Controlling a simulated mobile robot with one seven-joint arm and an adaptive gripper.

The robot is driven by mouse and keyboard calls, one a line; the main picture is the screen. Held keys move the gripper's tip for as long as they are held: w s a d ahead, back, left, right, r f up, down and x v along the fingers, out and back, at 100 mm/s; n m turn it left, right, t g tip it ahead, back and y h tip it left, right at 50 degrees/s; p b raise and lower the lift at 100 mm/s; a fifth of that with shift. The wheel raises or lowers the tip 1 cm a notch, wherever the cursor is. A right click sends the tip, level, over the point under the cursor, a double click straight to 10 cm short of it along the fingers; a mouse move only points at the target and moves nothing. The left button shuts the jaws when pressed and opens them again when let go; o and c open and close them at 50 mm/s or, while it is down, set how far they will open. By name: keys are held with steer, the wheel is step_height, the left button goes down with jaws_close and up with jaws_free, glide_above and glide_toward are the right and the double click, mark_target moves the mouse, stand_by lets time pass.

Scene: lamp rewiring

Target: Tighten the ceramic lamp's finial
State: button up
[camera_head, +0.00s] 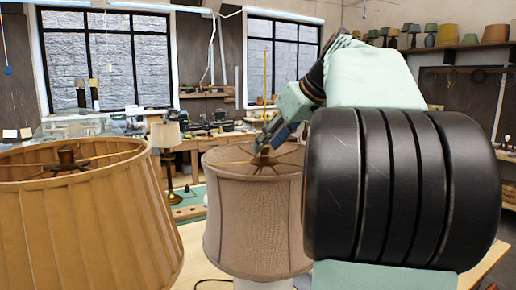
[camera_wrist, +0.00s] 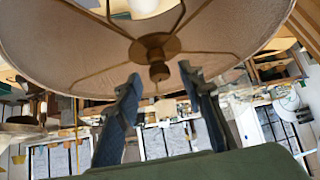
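The ceramic lamp stands in the middle of the head view, with a grey-beige drum shade (camera_head: 256,222) and part of its white body (camera_head: 262,284) showing below. Its brass finial (camera_wrist: 158,72) sits at the hub of the shade's wire spokes in the wrist view. My gripper (camera_wrist: 160,77) is open, with one fingertip on each side of the finial and a visible gap to both. In the head view, my gripper (camera_head: 262,143) reaches down from the upper right to the shade's top. The finial's contact with the fingers is not clear there.
A pleated tan lampshade (camera_head: 85,220) with its own brass finial (camera_head: 67,157) stands close at left. A small lamp (camera_head: 167,137) stands behind, between the shades. A cluttered bench (camera_head: 210,140) runs below the windows. My arm hides much of the right side.

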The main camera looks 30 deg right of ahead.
steer(key=shift+x, duration=1.4)
steer(key=shift+c, duration=0.4)
jaws_close()
